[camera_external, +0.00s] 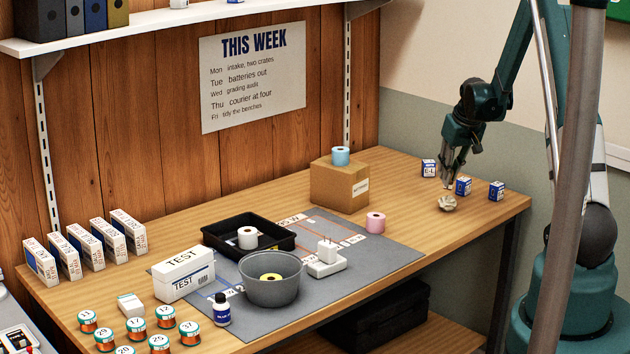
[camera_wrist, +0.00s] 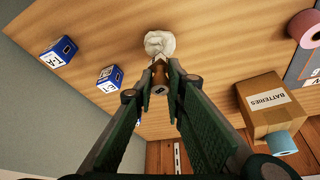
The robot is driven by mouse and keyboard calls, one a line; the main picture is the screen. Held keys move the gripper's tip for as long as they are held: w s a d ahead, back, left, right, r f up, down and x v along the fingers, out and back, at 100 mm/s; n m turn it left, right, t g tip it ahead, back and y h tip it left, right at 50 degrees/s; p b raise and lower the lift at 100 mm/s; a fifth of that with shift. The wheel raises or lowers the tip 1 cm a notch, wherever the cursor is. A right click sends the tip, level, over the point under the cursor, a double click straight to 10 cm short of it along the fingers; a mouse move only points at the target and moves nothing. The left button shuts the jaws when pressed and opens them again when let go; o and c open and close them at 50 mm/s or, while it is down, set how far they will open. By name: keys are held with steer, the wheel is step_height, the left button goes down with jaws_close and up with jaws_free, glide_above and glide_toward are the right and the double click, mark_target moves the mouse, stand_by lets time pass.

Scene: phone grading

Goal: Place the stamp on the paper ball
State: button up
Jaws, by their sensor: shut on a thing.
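The paper ball (camera_external: 447,204) is a crumpled off-white lump on the wooden table near its right end. It also shows at the top of the wrist view (camera_wrist: 159,42). My gripper (camera_external: 449,181) points down just above the ball. Its fingertips (camera_wrist: 159,86) are shut on a small brown wooden piece, which looks like the stamp (camera_wrist: 159,74). In the wrist view the stamp's far end overlaps the near edge of the ball. I cannot tell whether they touch. The stamp is mostly hidden by the fingers in the external view.
Blue-and-white boxes stand close by: one at the back (camera_external: 429,168), one just right of the gripper (camera_external: 463,186), one farther right (camera_external: 496,191). A cardboard box (camera_external: 340,185) with a blue roll (camera_external: 341,155) and a pink roll (camera_external: 376,222) stand left. Bare table lies between.

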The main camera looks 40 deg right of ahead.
steer(key=shift+f, duration=1.1)
steer(key=shift+f, duration=0.15)
steer(key=o, duration=0.8)
steer(key=shift+c, duration=0.2)
steer(key=p+v, duration=0.1)
steer(key=v, duration=1.1)
steer(key=shift+s, duration=0.1)
steer(key=shift+a, duration=0.1)
